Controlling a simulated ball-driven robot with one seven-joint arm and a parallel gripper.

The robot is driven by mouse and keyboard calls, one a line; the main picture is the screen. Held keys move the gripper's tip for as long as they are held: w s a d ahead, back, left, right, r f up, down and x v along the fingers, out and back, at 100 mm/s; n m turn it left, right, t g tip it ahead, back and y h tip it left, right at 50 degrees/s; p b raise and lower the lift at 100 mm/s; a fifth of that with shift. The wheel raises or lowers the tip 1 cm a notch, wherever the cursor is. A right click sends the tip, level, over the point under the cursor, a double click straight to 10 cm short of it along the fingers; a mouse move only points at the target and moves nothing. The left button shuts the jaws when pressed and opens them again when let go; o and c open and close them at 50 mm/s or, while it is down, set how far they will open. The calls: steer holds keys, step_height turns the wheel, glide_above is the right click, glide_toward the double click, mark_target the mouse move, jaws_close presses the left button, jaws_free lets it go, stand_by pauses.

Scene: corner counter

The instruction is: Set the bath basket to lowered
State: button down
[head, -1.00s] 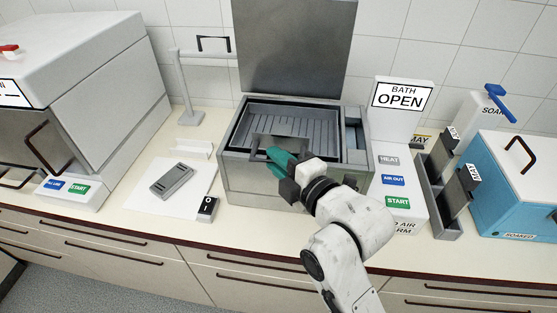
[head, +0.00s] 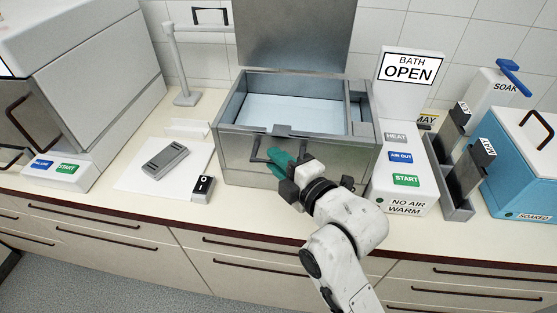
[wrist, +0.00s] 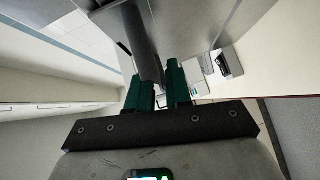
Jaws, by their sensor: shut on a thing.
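The bath (head: 235,170) is a grey metal box with its lid (head: 290,35) standing open. Pale blue liquid (head: 295,108) fills its main opening, and the ribbed basket tray does not show above it. The basket's dark handle (head: 256,148) hangs outside the front wall, below the rim. My gripper (head: 281,158) has its teal fingers closed on this handle at its right part. In the wrist view a grey bar (wrist: 146,55) passes between the teal fingers (wrist: 156,88). The fingers hide part of the handle.
A control panel (head: 405,170) with a sign reading BATH OPEN stands right of the bath. Slotted holders (head: 455,175) and a blue soak box (head: 525,175) are further right. A grey device (head: 165,160) lies on a white mat at left.

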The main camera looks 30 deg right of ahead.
steer(key=c, duration=1.3)
jaws_free()
steer(key=shift+f, duration=0.5)
steer(key=shift+o, duration=0.9)
steer(key=shift+r, duration=0.15)
steer(key=v, duration=1)
steer(key=shift+s+r+b, duration=0.15)
steer(key=shift+s+b, duration=0.25)
